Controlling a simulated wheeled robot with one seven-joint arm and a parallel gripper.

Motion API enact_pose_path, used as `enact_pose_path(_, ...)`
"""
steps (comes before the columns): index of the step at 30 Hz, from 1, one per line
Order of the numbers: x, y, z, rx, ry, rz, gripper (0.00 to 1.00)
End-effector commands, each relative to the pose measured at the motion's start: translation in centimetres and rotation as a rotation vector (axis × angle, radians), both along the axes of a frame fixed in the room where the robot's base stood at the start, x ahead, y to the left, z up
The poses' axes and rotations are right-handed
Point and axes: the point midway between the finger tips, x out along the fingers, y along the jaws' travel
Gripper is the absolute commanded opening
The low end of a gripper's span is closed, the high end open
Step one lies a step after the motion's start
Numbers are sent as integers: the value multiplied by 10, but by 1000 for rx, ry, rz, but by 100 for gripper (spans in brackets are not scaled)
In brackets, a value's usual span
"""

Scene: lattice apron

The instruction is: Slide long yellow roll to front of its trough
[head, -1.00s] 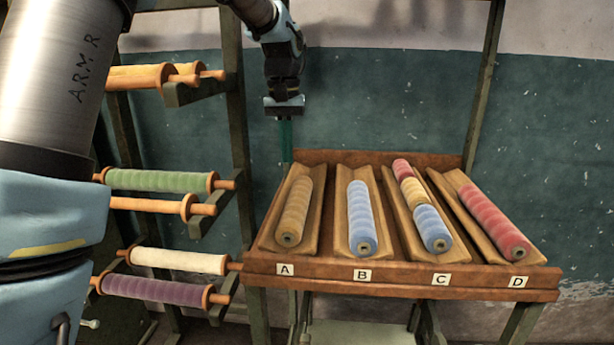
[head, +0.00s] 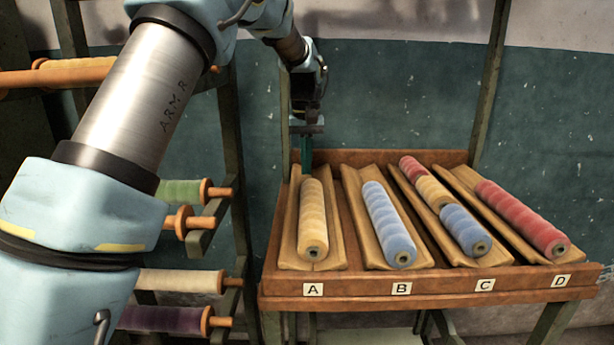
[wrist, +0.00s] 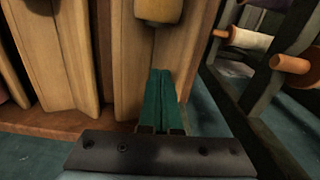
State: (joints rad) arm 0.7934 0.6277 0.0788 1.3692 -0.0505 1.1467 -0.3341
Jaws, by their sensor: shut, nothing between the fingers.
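The long yellow roll (head: 312,220) lies lengthwise in trough A (head: 335,250), the leftmost trough on the sloped stand. Its front end is close to the trough's front edge. My gripper (head: 305,170) points down at the back end of trough A, behind the roll. Its green fingers are shut and empty. In the wrist view the fingers (wrist: 161,98) are over the back part of trough A (wrist: 128,70), and the roll's rear end (wrist: 158,10) shows at the top edge, with a gap between them.
Trough B holds a blue roll (head: 388,225). Trough C holds red, short yellow and blue pieces (head: 462,230). Trough D holds a red roll (head: 520,220). The stand's back board (head: 400,158) rises behind the troughs. A rack with spools (head: 180,282) stands left.

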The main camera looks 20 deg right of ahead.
Motion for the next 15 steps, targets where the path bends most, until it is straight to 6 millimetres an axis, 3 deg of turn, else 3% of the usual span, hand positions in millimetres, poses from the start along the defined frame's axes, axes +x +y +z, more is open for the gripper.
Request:
enact_pose_path(3, -1, 1, -24, 2, 3, 0, 0)
enact_pose_path(9, -27, 10, -19, 0, 1, -1, 0)
enact_pose_path(15, -37, 15, -20, 0, 0, 0, 0)
